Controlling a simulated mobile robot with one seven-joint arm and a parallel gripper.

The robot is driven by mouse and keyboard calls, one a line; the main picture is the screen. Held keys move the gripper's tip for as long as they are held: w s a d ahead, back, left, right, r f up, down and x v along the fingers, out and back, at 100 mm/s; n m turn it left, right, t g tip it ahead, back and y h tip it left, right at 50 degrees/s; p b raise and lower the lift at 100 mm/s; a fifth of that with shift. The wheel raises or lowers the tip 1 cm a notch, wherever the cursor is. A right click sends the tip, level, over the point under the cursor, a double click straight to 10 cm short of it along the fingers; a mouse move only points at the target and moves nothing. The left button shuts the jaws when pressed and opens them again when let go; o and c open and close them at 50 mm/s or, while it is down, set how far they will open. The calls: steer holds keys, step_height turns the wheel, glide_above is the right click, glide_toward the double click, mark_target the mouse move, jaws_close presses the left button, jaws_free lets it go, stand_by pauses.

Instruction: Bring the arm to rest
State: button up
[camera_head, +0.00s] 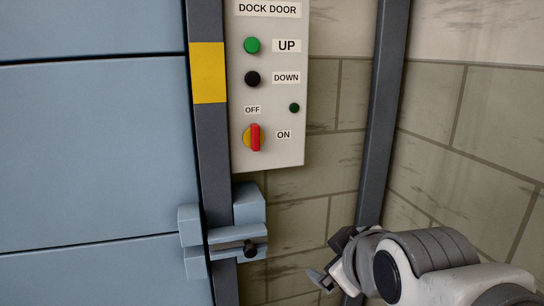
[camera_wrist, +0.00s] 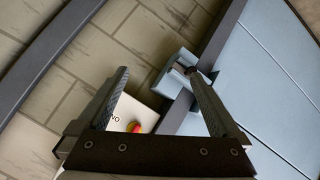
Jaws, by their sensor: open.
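My arm (camera_head: 440,265) reaches in from the lower right in the head view. My gripper (camera_head: 328,275) is at its left end, low and to the right of the latch, apart from the wall panel. In the wrist view my gripper (camera_wrist: 158,73) shows two dark fingers spread apart, with nothing between their pads. The blue latch (camera_head: 250,207) with a dark bolt knob sits on the door post in the head view. The latch (camera_wrist: 176,75) also shows in the wrist view, behind the right fingertip, and I cannot tell the gap in depth.
The dock door panel (camera_head: 270,140) carries a green button, a black button and a red rotary handle (camera_head: 255,137) standing upright, toward OFF. The pale blue door (camera_head: 90,150) fills the left. A dark post (camera_head: 382,110) stands behind my gripper. Tiled wall (camera_head: 480,130) lies right.

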steer(key=s+d+f+m+g+h+p, duration=0.1)
steer(key=s+d+m+g, duration=0.15)
steer(key=s+m, duration=0.2)
steer(key=s+d+f+m+g+p, duration=0.1)
steer(key=s+d+m+g+p, duration=0.15)
steer(key=s+m, duration=0.2)
step_height(320, 180, up, 18)
steer(key=a+p, duration=0.1)
steer(key=p, duration=1.7)
steer(key=shift+s+r+n, duration=0.25)
steer(key=shift+s+n, duration=0.05)
steer(key=shift+s, duration=0.05)
